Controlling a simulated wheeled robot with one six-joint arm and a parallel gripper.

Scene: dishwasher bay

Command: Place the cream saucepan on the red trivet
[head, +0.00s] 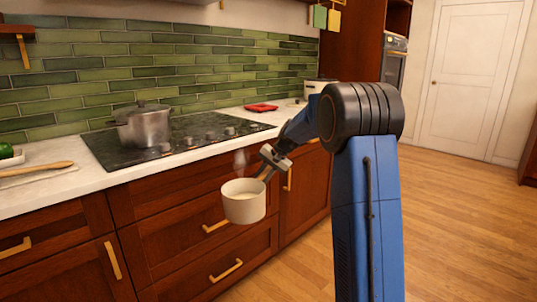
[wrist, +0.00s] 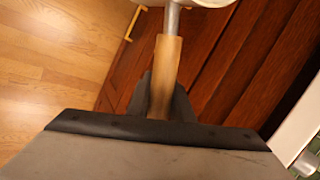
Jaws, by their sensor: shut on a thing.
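The cream saucepan (head: 244,204) hangs in the air in front of the wooden drawers, roughly upright, with pale contents and steam above it. My gripper (head: 268,172) is shut on its handle. In the wrist view the wooden handle (wrist: 167,65) runs between the fingers of my gripper (wrist: 160,100), and only a bit of the saucepan (wrist: 208,3) shows at the top edge. The red trivet (head: 261,108) lies on the white counter to the right of the cooktop, behind and above the saucepan in the head view. Nothing is seen on it.
A grey lidded pot (head: 146,128) stands on the black cooktop (head: 190,142). A white appliance (head: 318,88) stands right of the trivet, against the cabinet. A wooden spoon (head: 38,168) lies at the counter's left. The counter's front edge and drawer handles are near the saucepan. The floor is clear.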

